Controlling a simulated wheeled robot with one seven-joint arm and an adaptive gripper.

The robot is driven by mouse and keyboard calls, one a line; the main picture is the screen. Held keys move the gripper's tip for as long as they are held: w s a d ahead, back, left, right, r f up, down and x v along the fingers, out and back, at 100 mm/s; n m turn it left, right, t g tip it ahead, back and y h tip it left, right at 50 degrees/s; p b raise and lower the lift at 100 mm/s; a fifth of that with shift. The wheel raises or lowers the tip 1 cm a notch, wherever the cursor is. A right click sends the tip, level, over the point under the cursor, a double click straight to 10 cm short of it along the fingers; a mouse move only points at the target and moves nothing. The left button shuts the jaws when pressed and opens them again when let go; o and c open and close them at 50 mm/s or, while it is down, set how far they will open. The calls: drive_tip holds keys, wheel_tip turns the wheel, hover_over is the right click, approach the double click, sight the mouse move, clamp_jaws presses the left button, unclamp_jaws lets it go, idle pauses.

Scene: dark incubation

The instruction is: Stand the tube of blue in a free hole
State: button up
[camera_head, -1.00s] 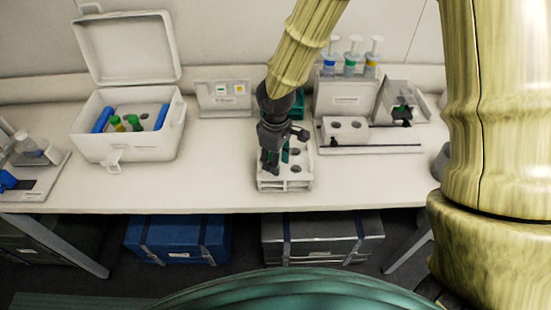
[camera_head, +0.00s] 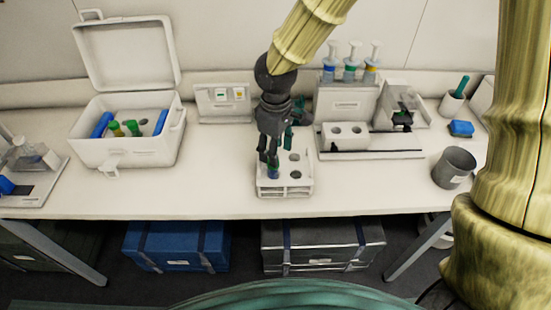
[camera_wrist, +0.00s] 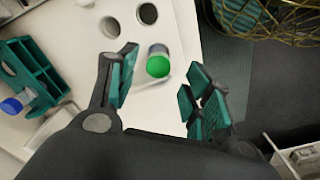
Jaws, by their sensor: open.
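A white rack (camera_head: 285,189) stands near the table's front edge, below my gripper (camera_head: 268,158). A tube (camera_head: 273,172) with bluish contents stands in its front left hole. In the wrist view the tube (camera_wrist: 158,64) shows a round green top and a clear side, and appears upright in the white rack (camera_wrist: 120,62). My gripper (camera_wrist: 163,82) is open, its teal-padded fingers apart on either side of the tube's top, not closed on it. Two round empty holes (camera_wrist: 110,27) show beside the tube. The rack's back left part is hidden by my gripper.
A teal rack (camera_wrist: 40,72) with a blue-capped tube (camera_wrist: 13,105) is at the wrist view's left. An open white box (camera_head: 128,155) holding several tubes stands left. A white two-hole block (camera_head: 345,143) and a grey cup (camera_head: 453,167) stand right.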

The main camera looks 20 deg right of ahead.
drive_tip(key=shift+r+b, duration=0.45)
drive_tip(key=shift+r, duration=2.3)
drive_tip(key=shift+c, duration=0.2)
